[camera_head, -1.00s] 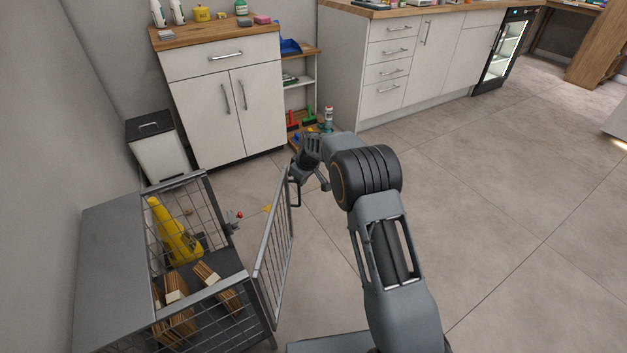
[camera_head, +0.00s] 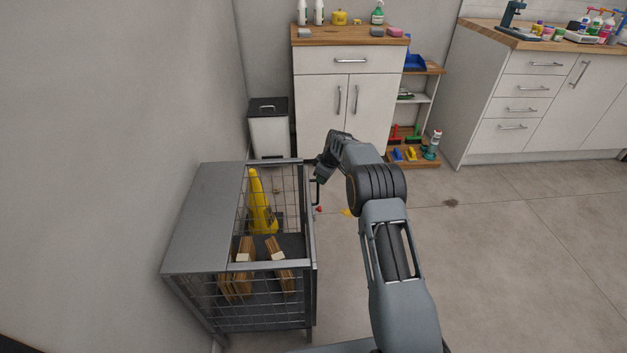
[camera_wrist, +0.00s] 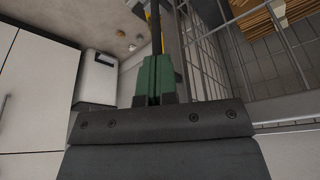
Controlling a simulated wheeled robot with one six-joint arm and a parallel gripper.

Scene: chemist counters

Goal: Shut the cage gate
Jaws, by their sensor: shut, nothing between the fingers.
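The grey wire cage (camera_head: 200,215) stands at the left against the wall. Its gate (camera_head: 311,240) lies along the cage's right side, nearly edge-on to the head view. It looks in line with the frame; I cannot tell whether a small gap is left or whether it is latched. The gate's dark handle (camera_head: 317,190) sticks out to the right near its far end. My gripper (camera_head: 320,174) is at this far end, by the handle. In the wrist view my green-tipped gripper (camera_wrist: 154,78) is shut and empty, with a dark bar just beyond the fingertips.
The cage holds a yellow cone-like object (camera_head: 260,205) and wood blocks (camera_head: 245,250). A white bin (camera_head: 269,135) and a white cabinet (camera_head: 347,110) stand behind. Small red (camera_head: 319,209) and yellow (camera_head: 347,212) items lie on the floor. Floor to the right is clear.

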